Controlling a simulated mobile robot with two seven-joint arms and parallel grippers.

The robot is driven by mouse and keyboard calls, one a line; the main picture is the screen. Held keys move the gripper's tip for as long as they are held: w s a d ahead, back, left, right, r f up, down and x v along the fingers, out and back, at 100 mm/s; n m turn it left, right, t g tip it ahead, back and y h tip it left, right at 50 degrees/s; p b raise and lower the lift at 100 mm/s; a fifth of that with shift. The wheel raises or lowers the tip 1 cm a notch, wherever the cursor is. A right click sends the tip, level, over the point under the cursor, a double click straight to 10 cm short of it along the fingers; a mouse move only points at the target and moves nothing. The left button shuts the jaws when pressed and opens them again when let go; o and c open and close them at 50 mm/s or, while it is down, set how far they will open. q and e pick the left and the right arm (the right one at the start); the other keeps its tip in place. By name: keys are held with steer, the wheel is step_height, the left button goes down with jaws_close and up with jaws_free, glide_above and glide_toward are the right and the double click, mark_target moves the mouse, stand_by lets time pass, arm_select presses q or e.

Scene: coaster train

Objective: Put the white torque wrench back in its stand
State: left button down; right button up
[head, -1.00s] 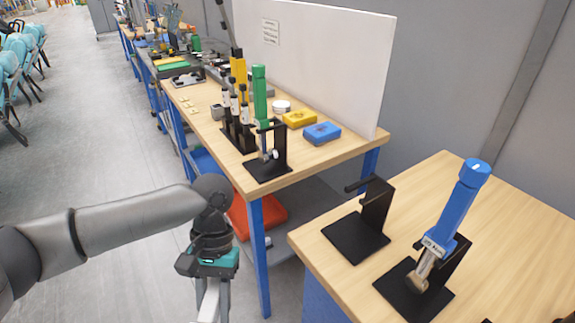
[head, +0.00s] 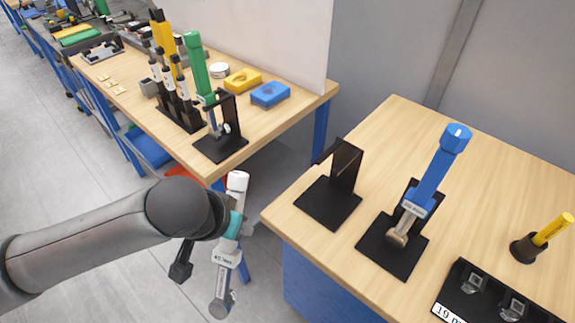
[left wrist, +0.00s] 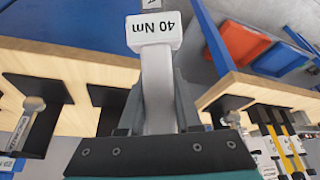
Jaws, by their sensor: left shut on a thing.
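My left gripper (head: 232,232) is shut on the white torque wrench (head: 237,182), held nearly upright in the gap in front of the right table. Its white handle end points up and its metal head hangs low. In the left wrist view, the white wrench (left wrist: 153,30) runs between the fingers of the left gripper (left wrist: 158,100), with a "40 Nm" label. An empty black stand (head: 330,200) is on the right table, to the right of the gripper and apart from it. My right gripper is out of view.
A blue torque wrench (head: 430,180) sits in the neighbouring stand (head: 392,248). A yellow-handled tool (head: 552,230) and a black socket tray (head: 490,295) are further right. A green wrench (head: 196,62) stands in its holder on the far table, before a white panel. Table edges are close to the held wrench.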

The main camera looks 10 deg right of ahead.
arm_select(q)
steer(key=d+r+m+t+h+p, duration=0.2)
steer(key=d+r+m+t+h, duration=0.15)
steer(key=d+r+h, duration=0.6)
steer(key=w+d+r+y+b, duration=0.1)
steer(key=w+d+r+y, duration=0.1)
steer(key=w+d+r, duration=0.1)
steer(key=shift+d+r+m+b, duration=0.45)
steer(key=shift+d+r, duration=0.25)
steer(key=shift+r, duration=0.15)
steer(key=shift+r+p, duration=0.1)
steer(key=shift+p, duration=0.5)
steer(key=shift+w+d, duration=0.1)
steer(key=shift+d, duration=0.05)
